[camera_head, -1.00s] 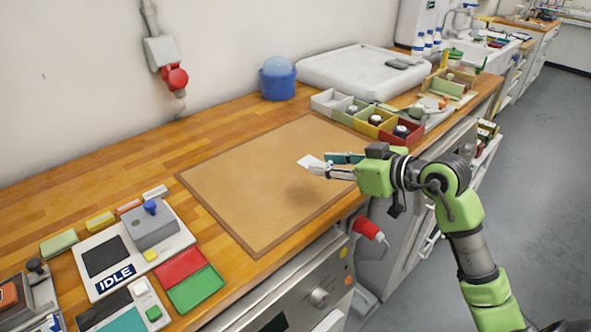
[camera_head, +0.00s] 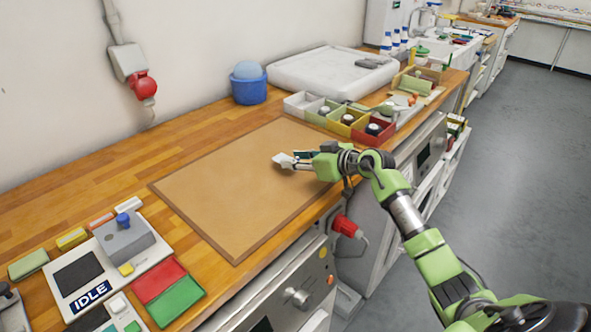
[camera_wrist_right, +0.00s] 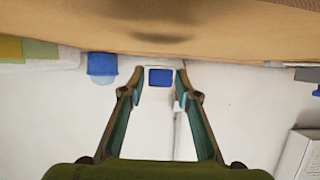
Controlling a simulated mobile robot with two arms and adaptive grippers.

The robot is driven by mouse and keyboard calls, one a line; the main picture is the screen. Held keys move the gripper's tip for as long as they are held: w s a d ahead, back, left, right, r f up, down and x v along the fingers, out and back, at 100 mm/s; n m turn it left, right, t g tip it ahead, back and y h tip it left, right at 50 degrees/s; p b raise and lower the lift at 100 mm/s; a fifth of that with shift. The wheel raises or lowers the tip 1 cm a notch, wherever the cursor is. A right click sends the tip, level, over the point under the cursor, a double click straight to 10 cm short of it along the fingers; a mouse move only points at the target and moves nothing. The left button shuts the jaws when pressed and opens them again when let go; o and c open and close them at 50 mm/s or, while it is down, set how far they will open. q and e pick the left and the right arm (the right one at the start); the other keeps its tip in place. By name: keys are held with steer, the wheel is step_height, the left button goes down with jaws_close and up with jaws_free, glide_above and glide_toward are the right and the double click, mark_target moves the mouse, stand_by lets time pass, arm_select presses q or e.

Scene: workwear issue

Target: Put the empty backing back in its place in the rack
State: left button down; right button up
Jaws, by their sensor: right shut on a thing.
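My right gripper (camera_head: 296,161) is shut on a small pale, flat piece (camera_head: 283,159), which looks like the backing. It holds the piece above the right half of the brown mat. In the right wrist view, a blue rectangle with a pale edge (camera_wrist_right: 160,77) shows between the two fingertips (camera_wrist_right: 160,88). A yellow-green stand (camera_head: 411,84) at the far right of the bench may be the rack; its slots are too small to make out. My left gripper is not in view.
The brown mat (camera_head: 235,195) is otherwise bare. Behind it stand a row of coloured bins (camera_head: 345,130), a blue bucket (camera_head: 249,92) and a large white tray (camera_head: 318,72). A device marked IDLE (camera_head: 92,294) and red and green pads (camera_head: 176,302) lie at the front left.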

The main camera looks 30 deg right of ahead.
mark_target(296, 176)
steer(key=shift+w+f, duration=0.15)
steer(key=shift+f, duration=0.05)
steer(key=shift+w+d+f, duration=0.1)
steer(key=shift+f, duration=1.5)
steer(key=o, duration=0.8)
steer(key=shift+f, duration=0.15)
